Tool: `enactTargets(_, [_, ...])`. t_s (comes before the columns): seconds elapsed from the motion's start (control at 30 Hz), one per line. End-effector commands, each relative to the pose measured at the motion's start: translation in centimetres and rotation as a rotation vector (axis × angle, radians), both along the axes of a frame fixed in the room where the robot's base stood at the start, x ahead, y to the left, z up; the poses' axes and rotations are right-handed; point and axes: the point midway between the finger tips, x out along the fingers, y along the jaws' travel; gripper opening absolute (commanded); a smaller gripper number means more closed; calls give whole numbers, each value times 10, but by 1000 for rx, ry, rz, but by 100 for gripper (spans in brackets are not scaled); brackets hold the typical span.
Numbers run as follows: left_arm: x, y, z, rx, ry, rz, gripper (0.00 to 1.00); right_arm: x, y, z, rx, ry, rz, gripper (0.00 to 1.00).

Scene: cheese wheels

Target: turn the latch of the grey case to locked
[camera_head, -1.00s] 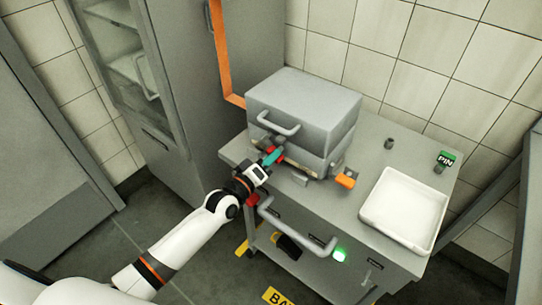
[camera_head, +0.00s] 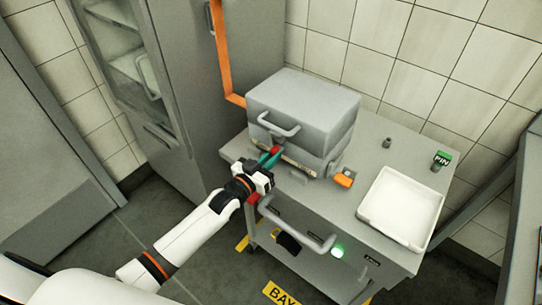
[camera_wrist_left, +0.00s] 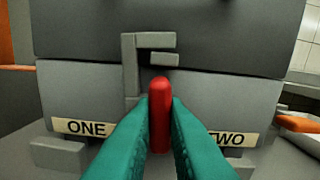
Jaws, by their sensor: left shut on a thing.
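The grey case (camera_head: 305,105) stands at the back of the grey cart top, its lid down, with a curved handle on the front. Its red latch (camera_wrist_left: 160,112) stands upright on the case front in the left wrist view, just below a grey bracket (camera_wrist_left: 140,60). My left gripper (camera_head: 271,158) is at the case front, its teal fingers shut on the red latch, one on each side. My right gripper is not in view.
A white tray (camera_head: 431,203) lies at the right of the cart top. An orange-topped block (camera_head: 344,179) sits near the case's right corner. A cart handle (camera_head: 300,229) juts out in front.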

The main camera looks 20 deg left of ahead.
Motion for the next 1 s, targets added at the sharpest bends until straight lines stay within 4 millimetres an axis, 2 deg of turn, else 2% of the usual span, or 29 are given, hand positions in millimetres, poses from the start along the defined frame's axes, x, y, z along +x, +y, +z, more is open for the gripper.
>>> enactTargets(0.3, [0,0,-1,88,-29,1,0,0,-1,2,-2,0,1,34])
enactTargets(0.77, [0,0,-2,102,-34,1,0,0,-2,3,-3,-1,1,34])
enactTargets(0.8, [0,0,-1,102,-34,1,16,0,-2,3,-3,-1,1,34])
enactTargets(0.9, [0,0,-1,101,-33,1,32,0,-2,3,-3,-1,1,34])
enactTargets(1.0, [0,0,-1,99,-34,1,35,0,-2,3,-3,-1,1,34])
